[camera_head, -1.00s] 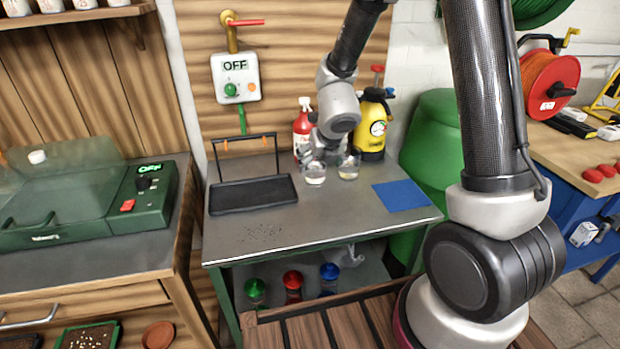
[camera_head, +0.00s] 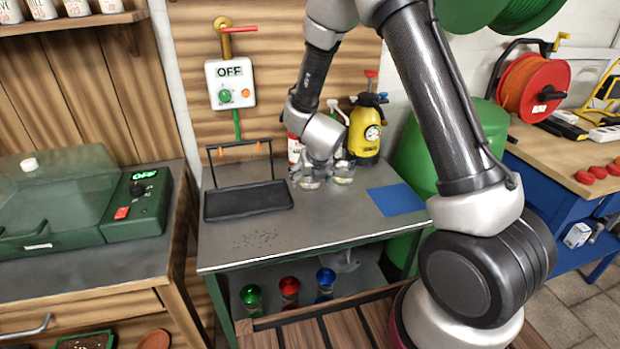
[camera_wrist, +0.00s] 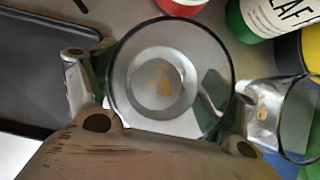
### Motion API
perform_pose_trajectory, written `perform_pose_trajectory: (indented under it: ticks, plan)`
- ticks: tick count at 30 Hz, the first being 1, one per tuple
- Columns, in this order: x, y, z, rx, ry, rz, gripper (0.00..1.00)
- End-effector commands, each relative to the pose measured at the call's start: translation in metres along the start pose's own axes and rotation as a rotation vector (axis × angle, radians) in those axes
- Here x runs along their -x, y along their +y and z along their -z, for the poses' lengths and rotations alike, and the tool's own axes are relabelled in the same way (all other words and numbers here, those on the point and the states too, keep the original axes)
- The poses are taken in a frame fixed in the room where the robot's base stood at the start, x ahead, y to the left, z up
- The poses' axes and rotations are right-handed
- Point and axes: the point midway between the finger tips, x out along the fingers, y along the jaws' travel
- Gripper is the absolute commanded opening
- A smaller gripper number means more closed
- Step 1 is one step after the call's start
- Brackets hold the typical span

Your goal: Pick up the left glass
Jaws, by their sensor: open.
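The left glass (camera_head: 309,183) is a clear cup standing on the grey metal bench top. In the wrist view the left glass (camera_wrist: 168,35) is seen from above, its round rim between my two fingers. My gripper (camera_head: 314,172) is open and pointed down at it in the head view; in the wrist view its fingers (camera_wrist: 160,98) sit on either side of the glass. I cannot tell whether they touch it. The right glass (camera_head: 345,174) stands close by on the right, and in the wrist view it (camera_wrist: 298,118) is just beyond my right finger.
A black tray (camera_head: 222,207) lies to the left and a blue mat (camera_head: 397,198) to the right. A red bottle (camera_head: 294,147) and a yellow sprayer (camera_head: 364,135) stand close behind the glasses.

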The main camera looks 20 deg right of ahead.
Motion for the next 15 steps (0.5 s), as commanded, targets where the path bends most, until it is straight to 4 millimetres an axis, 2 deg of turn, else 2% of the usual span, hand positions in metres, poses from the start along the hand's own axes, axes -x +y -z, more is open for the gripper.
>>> perform_pose_trajectory:
  ticks: [6, 8, 15]
  plan:
    - [-0.0007, 0.0, -0.0002, 0.0, 0.0, 0.0, 0.84]
    - [-0.0007, 0.0, -0.0001, 0.0, 0.0, 0.0, 0.74]
    - [-0.0007, 0.0, 0.0002, 0.0, 0.0, 0.0, 0.32]
